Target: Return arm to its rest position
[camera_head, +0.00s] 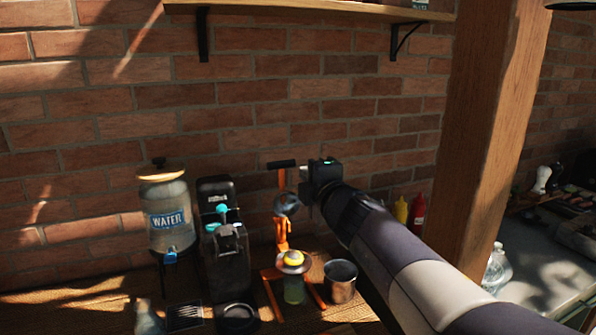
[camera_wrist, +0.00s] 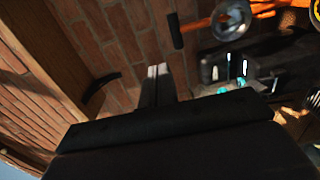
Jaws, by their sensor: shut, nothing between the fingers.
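My arm (camera_head: 405,255) reaches from the lower right up toward the brick wall in the head view. Its black wrist end (camera_head: 322,172) is raised above the table, just right of an orange juice press (camera_head: 282,235). The fingers cannot be made out clearly in the head view. In the wrist view my gripper (camera_wrist: 157,71) has its two pale fingertips together, shut and empty, with brick wall behind them. The press's black handle (camera_wrist: 176,30) and metal cup (camera_wrist: 231,20) show up and right of the fingertips, apart from them.
A water dispenser (camera_head: 168,215) and black coffee machine (camera_head: 224,240) stand left of the press. A metal cup (camera_head: 340,281) stands at its right. Yellow (camera_head: 401,210) and red (camera_head: 418,214) bottles sit behind my arm. A wooden post (camera_head: 490,120) rises at right; a shelf (camera_head: 310,10) hangs above.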

